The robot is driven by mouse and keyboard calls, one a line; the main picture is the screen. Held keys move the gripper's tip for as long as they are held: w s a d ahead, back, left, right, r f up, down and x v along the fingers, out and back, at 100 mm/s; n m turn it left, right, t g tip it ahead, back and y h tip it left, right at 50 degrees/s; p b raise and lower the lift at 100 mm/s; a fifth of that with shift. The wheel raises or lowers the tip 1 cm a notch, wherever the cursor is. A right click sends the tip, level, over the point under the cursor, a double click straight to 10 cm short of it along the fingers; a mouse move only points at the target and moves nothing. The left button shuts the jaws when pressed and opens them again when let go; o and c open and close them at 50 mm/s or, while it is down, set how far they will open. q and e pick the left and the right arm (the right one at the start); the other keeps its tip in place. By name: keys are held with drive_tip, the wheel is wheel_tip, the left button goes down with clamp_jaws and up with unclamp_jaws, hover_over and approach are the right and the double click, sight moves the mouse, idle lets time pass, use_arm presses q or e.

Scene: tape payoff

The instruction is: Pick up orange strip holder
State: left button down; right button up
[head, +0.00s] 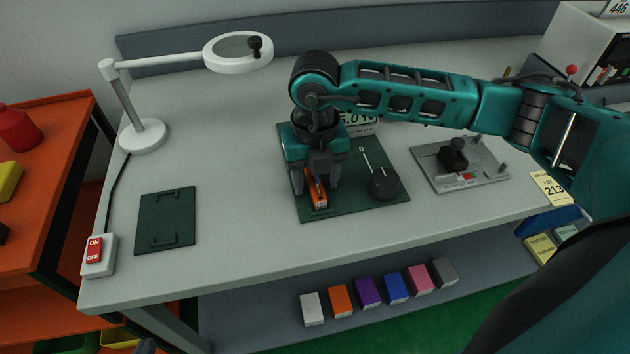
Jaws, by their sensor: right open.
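The orange strip holder (318,194) sits on the dark green mat (345,208) in the middle of the workbench. My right gripper (315,188) points down over it, with its fingers open on either side of the holder. The gripper body hides the holder's rear part, and I cannot tell whether the fingers touch it. A small dark part at the bottom edge, left of centre, seems to be my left gripper (145,346). Its jaws cannot be made out.
A black knob (384,184) stands on the mat, close right of the gripper. A grey fixture plate (460,178) lies further right. An empty green plate (166,220), a magnifier lamp (143,136) and a switch box (99,256) are left. Bare bench separates the plate and mat.

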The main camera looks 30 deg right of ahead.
drive_tip(key=shift+c, duration=0.5)
drive_tip(key=c, duration=0.9)
drive_tip(key=shift+r, duration=0.15)
